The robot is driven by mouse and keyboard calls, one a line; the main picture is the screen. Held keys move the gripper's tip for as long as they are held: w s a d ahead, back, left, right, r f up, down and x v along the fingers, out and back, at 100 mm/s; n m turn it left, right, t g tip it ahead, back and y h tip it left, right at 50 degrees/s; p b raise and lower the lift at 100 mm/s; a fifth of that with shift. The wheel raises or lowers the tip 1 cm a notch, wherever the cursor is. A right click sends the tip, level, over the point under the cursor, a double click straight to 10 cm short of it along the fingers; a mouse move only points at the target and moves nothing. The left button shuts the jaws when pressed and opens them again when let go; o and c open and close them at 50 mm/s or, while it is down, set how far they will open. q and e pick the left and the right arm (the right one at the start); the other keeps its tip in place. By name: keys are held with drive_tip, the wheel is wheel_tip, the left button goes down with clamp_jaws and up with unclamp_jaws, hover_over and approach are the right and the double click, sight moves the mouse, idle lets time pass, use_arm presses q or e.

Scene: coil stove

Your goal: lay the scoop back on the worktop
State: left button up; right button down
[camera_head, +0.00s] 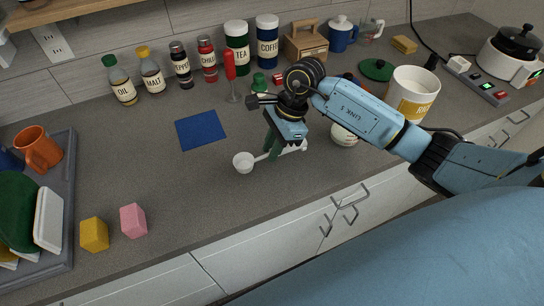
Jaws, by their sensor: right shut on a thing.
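A white scoop (244,162) with a small round bowl is in the middle of the picture, its handle running right into my right gripper (284,147). My right gripper is shut on the scoop's handle and points down over the grey worktop (190,205). The fingers hide part of the handle; its pale end shows at their right. I cannot tell whether the scoop touches the worktop or is slightly above it. My left gripper is not in view.
A blue mat (201,130) lies behind the scoop at left. Yellow (94,234) and pink (133,220) blocks stand at front left, by a grey rack (66,215). A white canister (413,92) stands right. Bottles and jars line the wall. Worktop left of the scoop is clear.

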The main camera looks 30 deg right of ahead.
drive_tip(key=shift+f, duration=2.1)
drive_tip(key=shift+f, duration=0.1)
drive_tip(key=c, duration=1.3)
unclamp_jaws()
drive_tip(key=shift+o, duration=0.2)
drive_tip(key=b+v, duration=0.1)
drive_tip(key=v, duration=1.1)
